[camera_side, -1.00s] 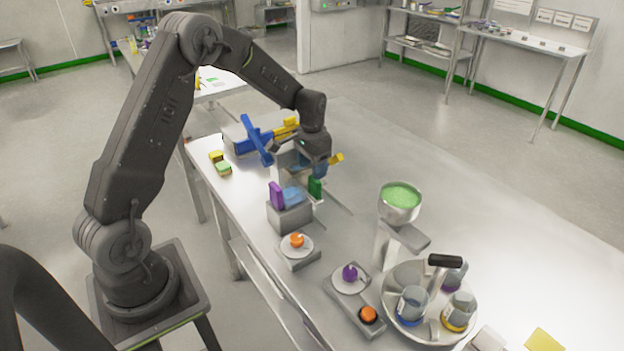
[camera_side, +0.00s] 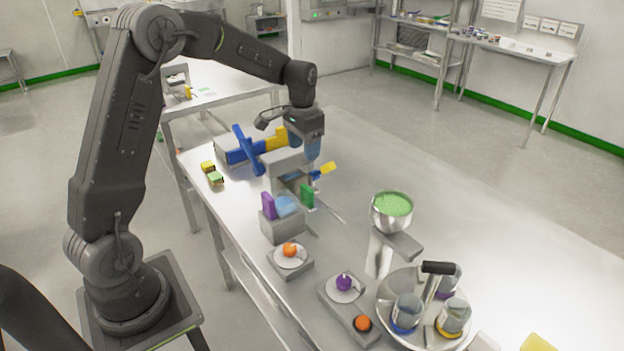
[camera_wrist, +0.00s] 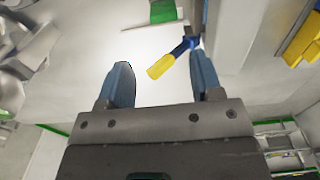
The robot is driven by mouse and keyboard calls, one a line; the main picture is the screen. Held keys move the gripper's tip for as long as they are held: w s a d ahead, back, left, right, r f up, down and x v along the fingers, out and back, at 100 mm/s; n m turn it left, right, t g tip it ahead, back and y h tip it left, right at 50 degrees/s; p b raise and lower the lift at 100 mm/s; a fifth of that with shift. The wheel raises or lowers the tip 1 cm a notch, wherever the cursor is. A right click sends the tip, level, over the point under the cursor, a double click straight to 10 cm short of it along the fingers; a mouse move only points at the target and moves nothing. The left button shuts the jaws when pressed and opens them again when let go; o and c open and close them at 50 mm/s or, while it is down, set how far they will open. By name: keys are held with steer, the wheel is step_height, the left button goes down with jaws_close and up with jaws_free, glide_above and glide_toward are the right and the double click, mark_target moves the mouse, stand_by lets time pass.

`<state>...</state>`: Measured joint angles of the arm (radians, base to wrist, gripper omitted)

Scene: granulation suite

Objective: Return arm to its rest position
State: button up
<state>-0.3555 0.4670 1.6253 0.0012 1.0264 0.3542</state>
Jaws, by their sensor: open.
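My gripper (camera_side: 306,150) hangs from the raised arm, above the steel table and beside a grey block-shaped device (camera_side: 283,163). In the wrist view its two blue fingers (camera_wrist: 161,90) are spread apart with nothing between them. A yellow-tipped handle with a blue base (camera_wrist: 165,62) shows just beyond the fingers; it also shows right of the device in the side view (camera_side: 325,170). My arm is bent, with its elbow high at the upper left.
A blue lever (camera_side: 247,148) stands behind the device. In front are a grey block with purple and green plates (camera_side: 278,231), knob stations (camera_side: 289,252), a bowl of green granules (camera_side: 392,205) and a round tray of jars (camera_side: 385,312). The table's right side is clear.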

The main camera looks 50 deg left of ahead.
steer(key=s+d+r+t, duration=0.2)
steer(key=s+d+r, duration=0.4)
steer(key=d+r, duration=0.15)
steer(key=s+d+r+t, duration=0.1)
steer(key=s+d, duration=0.3)
steer(key=s, duration=0.5)
steer(key=s+d+r+t, duration=0.2)
steer(key=s+d, duration=0.3)
steer(key=s, duration=0.5)
